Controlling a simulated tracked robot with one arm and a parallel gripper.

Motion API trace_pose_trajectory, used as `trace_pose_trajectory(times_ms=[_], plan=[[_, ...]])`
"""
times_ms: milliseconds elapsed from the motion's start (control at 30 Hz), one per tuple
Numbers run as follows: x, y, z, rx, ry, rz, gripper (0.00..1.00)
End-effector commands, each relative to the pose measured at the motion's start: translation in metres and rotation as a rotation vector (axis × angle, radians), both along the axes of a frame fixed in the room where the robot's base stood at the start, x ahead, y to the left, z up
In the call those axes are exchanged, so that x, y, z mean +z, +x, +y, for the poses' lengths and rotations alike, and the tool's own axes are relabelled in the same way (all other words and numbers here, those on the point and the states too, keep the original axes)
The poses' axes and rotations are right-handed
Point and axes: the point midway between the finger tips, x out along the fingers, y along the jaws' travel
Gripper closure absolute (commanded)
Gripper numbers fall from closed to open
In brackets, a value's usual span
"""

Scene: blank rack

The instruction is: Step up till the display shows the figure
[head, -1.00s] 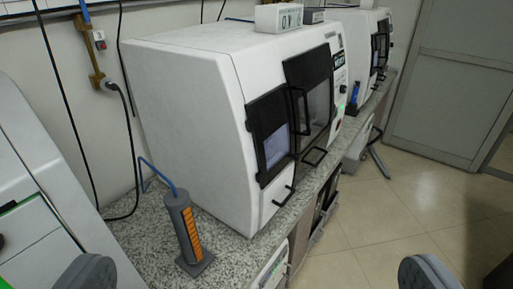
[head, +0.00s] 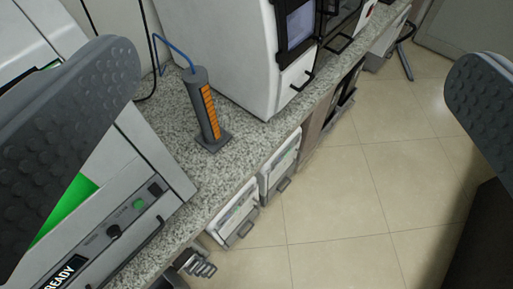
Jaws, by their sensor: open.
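A black display (head: 65,272) with white letters reading "READY" is at the lower left, on the front of a white machine (head: 160,165); the picture's edge cuts it off. On the same front strip are a black knob (head: 113,231), a small green button (head: 140,203) and another small dark control (head: 155,189). I cannot read their labels. My gripper (head: 288,80) is open and empty, its two grey studded pads wide apart at the left and right sides. The left pad hides part of this machine. No pad is seen touching a control.
A grey post with orange slats (head: 209,112) and a blue cable stands on the speckled counter (head: 240,150). A second white machine (head: 215,45) is behind it. White drawer fronts (head: 238,213) are below the counter edge. The tiled floor (head: 340,190) at the right is clear.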

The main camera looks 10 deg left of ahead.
Motion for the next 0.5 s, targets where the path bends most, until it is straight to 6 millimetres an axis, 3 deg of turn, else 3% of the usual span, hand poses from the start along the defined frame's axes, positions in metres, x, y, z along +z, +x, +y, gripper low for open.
trace_pose_trajectory(times_ms=[133,500], plan=[[0.0000,0.0000,0.0000,0.000,0.000,0.000,0.00],[0.0001,0.0000,0.0000,0.000,0.000,0.000,1.00]])
